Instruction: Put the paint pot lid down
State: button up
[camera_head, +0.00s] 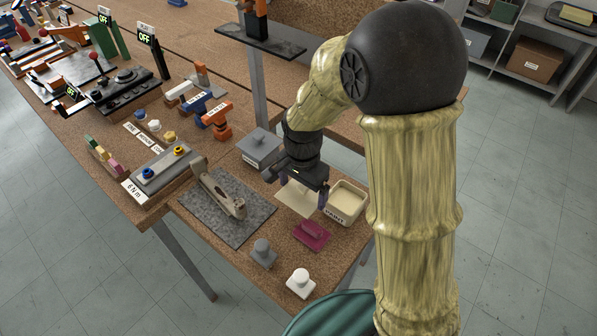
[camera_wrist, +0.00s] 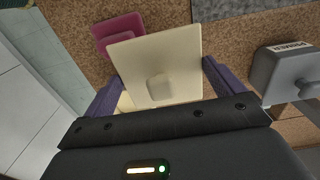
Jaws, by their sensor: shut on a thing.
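The paint pot lid (camera_head: 297,200) is a flat cream square, held between the purple fingers of my gripper (camera_head: 304,189). The paint pot (camera_head: 346,202) is an open cream square tub just right of the lid. In the wrist view a cream part, likely the pot, shows partly behind the lid.
A grey primer pot (camera_head: 261,149) stands behind left. A grey knob (camera_head: 263,254) and a white knob (camera_head: 300,283) stand near the front edge. A dark mat (camera_head: 225,222) with a lever lies left.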

jog(key=w, duration=0.3)
jog(key=w+f+p, duration=0.1)
jog(key=w, duration=0.3)
jog(key=w+a+p, duration=0.1)
jog(key=w, duration=0.2)
jog(key=shift+w+f, duration=0.15)
jog(key=shift+f, duration=0.55)
jog(key=shift+a, duration=0.1)
jog(key=shift+f, duration=0.35)
jog(key=shift+f+p, duration=0.4)
jog(key=shift+f, duration=1.55)
